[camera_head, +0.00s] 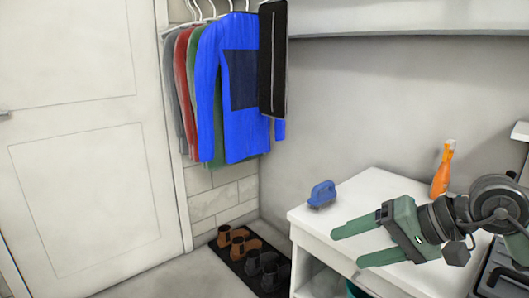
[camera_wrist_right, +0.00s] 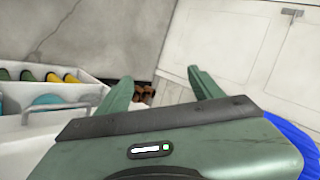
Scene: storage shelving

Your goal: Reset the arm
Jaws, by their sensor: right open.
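My right gripper (camera_head: 358,245) is green and comes in from the right in the head view, above the white counter top. Its two fingers are spread apart, point left and hold nothing. In the right wrist view its open fingers (camera_wrist_right: 165,88) point toward the wall corner and the white door, with nothing between them but the distant brown shoes. My left gripper and left arm are not in view.
A blue brush-like item (camera_head: 322,194) and an orange spray bottle (camera_head: 442,170) stand on the white counter (camera_head: 330,222). Shirts (camera_head: 232,90) hang by the white door (camera_head: 90,150). Shoes (camera_head: 238,243) sit on a dark mat. Floor near the door is clear.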

